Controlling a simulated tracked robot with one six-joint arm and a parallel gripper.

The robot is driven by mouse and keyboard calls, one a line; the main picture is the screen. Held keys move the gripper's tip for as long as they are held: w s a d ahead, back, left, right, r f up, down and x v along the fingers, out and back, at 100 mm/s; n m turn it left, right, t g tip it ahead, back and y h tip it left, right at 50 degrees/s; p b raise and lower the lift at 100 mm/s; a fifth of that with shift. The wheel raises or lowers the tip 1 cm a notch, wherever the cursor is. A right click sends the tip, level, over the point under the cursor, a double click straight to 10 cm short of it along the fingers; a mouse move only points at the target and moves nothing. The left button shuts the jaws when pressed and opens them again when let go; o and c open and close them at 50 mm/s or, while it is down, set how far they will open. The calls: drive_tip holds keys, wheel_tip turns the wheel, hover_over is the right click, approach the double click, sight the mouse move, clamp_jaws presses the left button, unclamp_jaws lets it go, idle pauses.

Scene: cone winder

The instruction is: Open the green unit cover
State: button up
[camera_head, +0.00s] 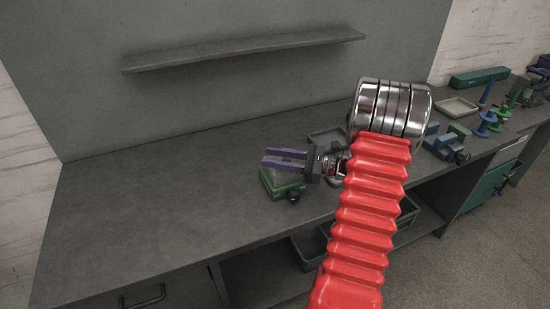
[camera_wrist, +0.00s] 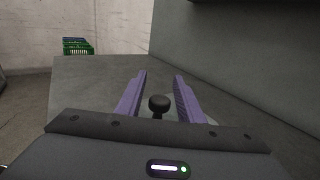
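A small green unit (camera_head: 285,189) sits on the grey bench in the head view, with a dark grey top and a black knob (camera_head: 293,197) at its front right. My gripper (camera_head: 266,158) reaches left over this unit, its two purple fingers spread apart and empty. The fingers hide part of the unit's top. In the wrist view my gripper (camera_wrist: 160,74) is also open, and a black round knob (camera_wrist: 158,103) on a short stem shows between the fingers, touching neither. I cannot tell whether it is the same knob. The cover's edges are not clear.
The bench (camera_head: 140,200) is clear to the left. A shelf (camera_head: 245,50) hangs on the wall behind. A blue unit (camera_head: 447,145), a grey tray (camera_head: 457,107) and blue spindles (camera_head: 484,122) stand to the right. A green crate (camera_wrist: 78,46) shows far off in the wrist view.

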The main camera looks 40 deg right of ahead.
clamp_jaws()
idle(0.3)
